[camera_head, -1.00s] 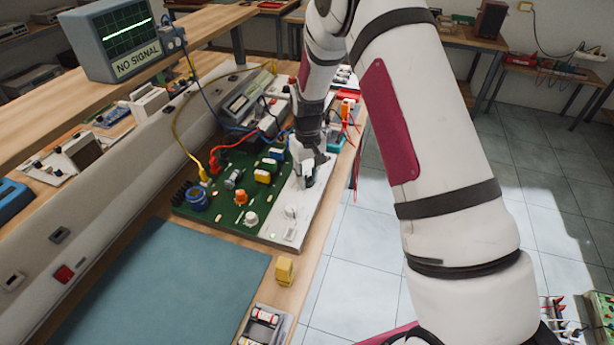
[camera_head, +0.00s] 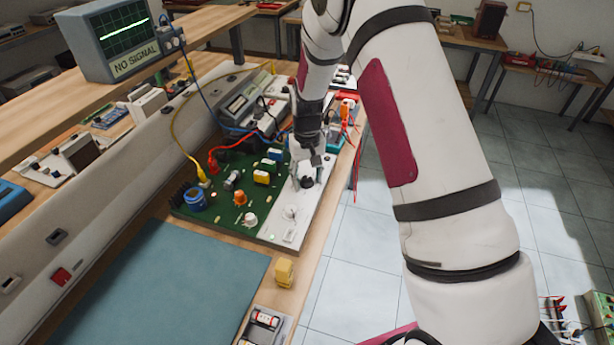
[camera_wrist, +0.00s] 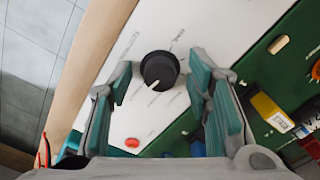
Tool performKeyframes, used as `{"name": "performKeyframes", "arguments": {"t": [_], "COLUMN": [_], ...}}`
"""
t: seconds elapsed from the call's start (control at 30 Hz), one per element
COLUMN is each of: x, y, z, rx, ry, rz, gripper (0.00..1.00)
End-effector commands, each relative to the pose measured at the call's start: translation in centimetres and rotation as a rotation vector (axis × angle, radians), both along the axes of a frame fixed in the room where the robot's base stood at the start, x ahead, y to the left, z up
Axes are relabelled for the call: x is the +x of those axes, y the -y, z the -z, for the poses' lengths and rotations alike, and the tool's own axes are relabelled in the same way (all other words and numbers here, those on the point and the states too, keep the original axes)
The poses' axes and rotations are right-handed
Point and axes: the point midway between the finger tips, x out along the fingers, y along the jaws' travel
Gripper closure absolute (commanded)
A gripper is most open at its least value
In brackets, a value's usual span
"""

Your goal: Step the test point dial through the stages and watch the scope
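The test point dial is a black round knob (camera_wrist: 160,70) with a white pointer line, on a white panel strip; in the wrist view the line points down and slightly left. The dial also shows in the head view (camera_head: 307,182). My gripper (camera_wrist: 161,68) is open, its teal-padded fingers on either side of the dial with visible gaps; it also shows in the head view (camera_head: 307,172). The scope (camera_head: 124,38) on the shelf shows a nearly flat green trace, and its label reads "NO SIGNAL".
The green circuit board (camera_head: 222,213) beside the white strip carries a red clip (camera_head: 213,162), a yellow lead and several components. A red button (camera_wrist: 132,142) lies close to the dial. A yellow block (camera_head: 284,271) and a blue mat (camera_head: 160,285) are nearer.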

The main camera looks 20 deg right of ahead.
Motion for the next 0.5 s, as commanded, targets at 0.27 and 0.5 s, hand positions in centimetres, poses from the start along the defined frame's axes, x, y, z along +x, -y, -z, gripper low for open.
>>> {"name": "performKeyframes", "arguments": {"t": [0.27, 0.5], "x": [0.1, 0.1], "y": [0.0, 0.0], "z": [-0.3, -3.9], "rx": [0.000, 0.000], "ry": [0.002, 0.005], "rz": [-0.001, 0.000], "gripper": [0.55, 0.55]}}
